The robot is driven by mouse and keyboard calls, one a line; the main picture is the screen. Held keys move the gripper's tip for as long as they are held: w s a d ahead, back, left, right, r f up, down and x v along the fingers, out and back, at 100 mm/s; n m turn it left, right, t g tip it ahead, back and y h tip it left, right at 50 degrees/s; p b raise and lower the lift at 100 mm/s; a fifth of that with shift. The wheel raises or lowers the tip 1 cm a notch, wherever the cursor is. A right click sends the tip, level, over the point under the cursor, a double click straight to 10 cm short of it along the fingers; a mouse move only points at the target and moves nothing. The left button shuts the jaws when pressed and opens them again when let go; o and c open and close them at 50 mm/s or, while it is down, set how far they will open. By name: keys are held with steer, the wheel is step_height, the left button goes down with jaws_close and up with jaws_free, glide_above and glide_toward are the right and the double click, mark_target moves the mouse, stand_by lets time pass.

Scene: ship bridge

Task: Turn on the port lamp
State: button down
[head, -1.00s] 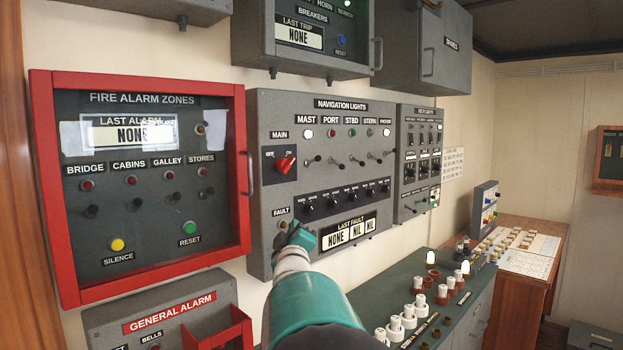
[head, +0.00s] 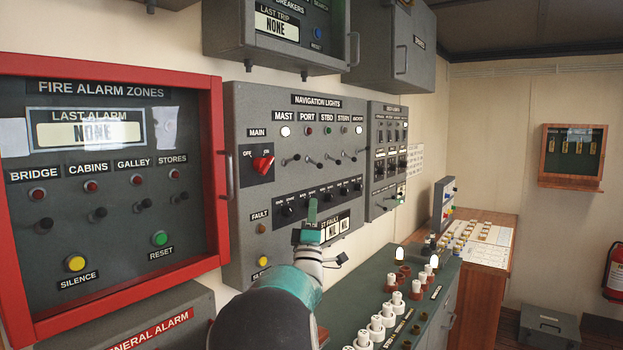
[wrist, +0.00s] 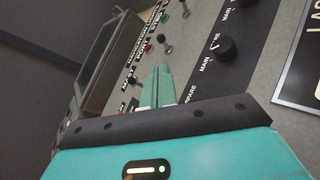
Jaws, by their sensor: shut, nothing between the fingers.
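The grey navigation lights panel (head: 240,105) is on the wall. Its port lamp (head: 308,131), under the PORT label, looks dim red and unlit, while the mast lamp (head: 285,131) glows white. Below the lamps is a row of small toggles; the port toggle (head: 310,161) is second from left. The red main switch (head: 263,163) sits left, turned towards ON. My gripper (head: 311,212) is shut and empty, in front of the panel's lower part, below the toggles, partly hiding the LAST FAULT display. In the wrist view its fingers (wrist: 158,85) are together beside a black knob (wrist: 220,48).
The red-framed fire alarm box (head: 215,150) stands out left of the panel. A grey breaker box (head: 280,65) hangs above. A smaller switch panel (head: 388,160) adjoins on the right. A console (head: 420,310) with white plugs lies below right.

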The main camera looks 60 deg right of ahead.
mark_target(319, 168)
steer(key=x, duration=1)
steer(key=shift+w+d+f, duration=0.1)
steer(key=shift+w+f, duration=0.1)
steer(key=shift+w, duration=0.1)
steer(key=shift+s+r+n+t+y, duration=0.2)
steer(key=shift+n+t+y, duration=0.5)
steer(key=shift+n, duration=0.25)
steer(key=shift+s+r+n+t+y, duration=0.2)
steer(key=shift+n+t+y, duration=0.5)
steer(key=shift+n, duration=0.25)
steer(key=n+t+y, duration=0.1)
steer(key=n, duration=0.1)
steer(key=r+n+t+y, duration=0.1)
steer(key=n+y, duration=0.1)
steer(key=s+r+n+y, duration=0.1)
steer(key=n+y, duration=0.1)
steer(key=shift+r+t, duration=0.15)
steer(key=shift+t, duration=0.25)
steer(key=shift+w, duration=0.1)
steer(key=shift+a+f, duration=0.25)
